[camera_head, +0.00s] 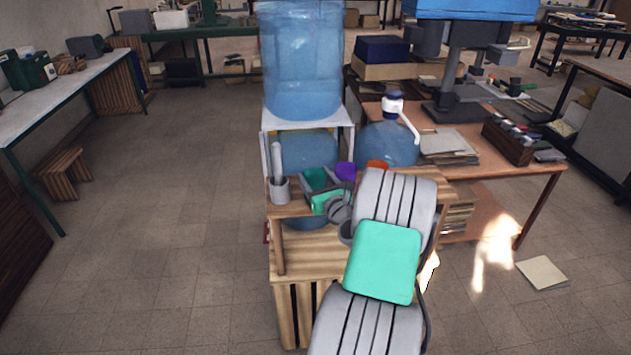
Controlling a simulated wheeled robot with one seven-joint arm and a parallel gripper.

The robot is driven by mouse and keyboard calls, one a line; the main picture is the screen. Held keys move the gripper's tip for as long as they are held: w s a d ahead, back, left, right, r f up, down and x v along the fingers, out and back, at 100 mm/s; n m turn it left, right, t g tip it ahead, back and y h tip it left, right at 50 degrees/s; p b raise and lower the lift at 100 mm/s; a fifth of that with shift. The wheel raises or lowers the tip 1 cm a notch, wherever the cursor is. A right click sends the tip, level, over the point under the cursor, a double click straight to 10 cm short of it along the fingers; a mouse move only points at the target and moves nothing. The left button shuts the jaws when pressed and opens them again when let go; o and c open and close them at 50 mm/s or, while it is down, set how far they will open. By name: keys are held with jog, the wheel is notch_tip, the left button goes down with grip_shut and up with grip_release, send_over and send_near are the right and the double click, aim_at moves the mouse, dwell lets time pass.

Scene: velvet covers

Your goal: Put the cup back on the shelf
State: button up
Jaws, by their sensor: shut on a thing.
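My gripper (339,209) is at the front of a small wooden shelf (284,209), in the middle of the picture. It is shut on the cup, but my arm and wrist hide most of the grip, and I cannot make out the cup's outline. Behind it on the shelf stand a purple cup-like thing (346,171) and an orange one (377,164). A green open box (316,179) is just left of my wrist.
A wooden crate (312,262) is under the shelf, with a dark blue bowl (305,223) below the board. A large blue water bottle (302,60) on a white stand rises behind. A workbench (520,179) is at the right.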

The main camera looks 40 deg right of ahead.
aim_at(315, 175)
jog(key=shift+w+d+f, duration=0.15)
jog(key=shift+w+d, duration=0.55)
jog(key=shift+w, duration=0.3)
jog(key=shift+w+d+f, duration=0.1)
jog(key=shift+w+d, duration=0.55)
jog(key=shift+w, duration=0.35)
jog(key=shift+f, duration=0.55)
jog(key=o, duration=1.6)
jog(key=shift+o, duration=0.2)
